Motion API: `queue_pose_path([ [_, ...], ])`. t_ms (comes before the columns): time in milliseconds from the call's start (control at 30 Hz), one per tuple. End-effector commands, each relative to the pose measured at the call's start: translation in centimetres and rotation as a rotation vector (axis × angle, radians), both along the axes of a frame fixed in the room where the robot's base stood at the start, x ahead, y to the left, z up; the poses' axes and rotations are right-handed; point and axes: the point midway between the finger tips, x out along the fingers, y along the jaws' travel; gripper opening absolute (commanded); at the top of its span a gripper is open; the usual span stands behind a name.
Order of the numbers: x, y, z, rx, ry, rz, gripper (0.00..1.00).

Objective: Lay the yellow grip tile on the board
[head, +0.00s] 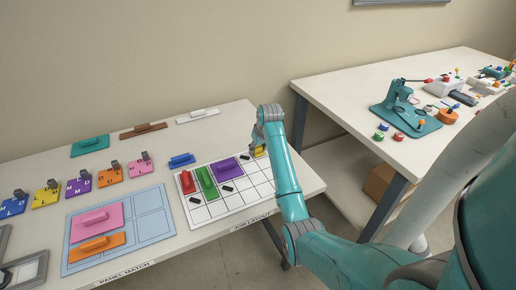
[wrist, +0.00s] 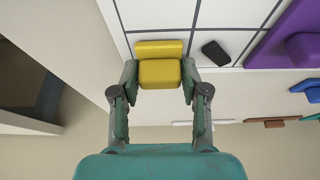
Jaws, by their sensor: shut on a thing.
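The yellow grip tile (wrist: 160,48) is between my gripper's fingers (wrist: 159,78) in the wrist view, with its raised grip clasped. The white gridded board (head: 213,209) lies on the near table. The tile is over or on the board's edge cells; I cannot tell whether it touches. On the board are a red tile (head: 187,182), a green tile (head: 206,181) and a purple tile (head: 228,167), plus small black pieces (head: 226,188).
A blue piece (head: 181,160) lies just behind the board. A light blue panel (head: 151,226) with pink and orange tiles is at the left. Teal, brown and white handled tiles lie along the back edge. Free cells show at the board's front right. A second table (head: 350,95) stands right.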

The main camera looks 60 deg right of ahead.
Motion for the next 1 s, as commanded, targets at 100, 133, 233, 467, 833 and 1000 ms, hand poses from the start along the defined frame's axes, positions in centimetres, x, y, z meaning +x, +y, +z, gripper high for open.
queue_pose_path([
  [100, 0.0, 0.0, 0.0, 0.000, 0.000, 0.000, 0.02],
  [133, 0.0, 0.0, 0.0, 0.000, 0.000, 0.000, 0.02],
  [233, 0.0, 0.0, -0.3, 0.000, 0.000, 0.000, 0.02],
  [467, 0.0, 0.0, -0.2, 0.000, 0.000, 0.000, 0.70],
  [833, -0.4, 0.2, 1.3, -0.002, -0.002, 0.000, 0.70],
  [1000, -1.4, 0.8, 4.3, -0.003, -0.003, 0.000, 0.70],
])
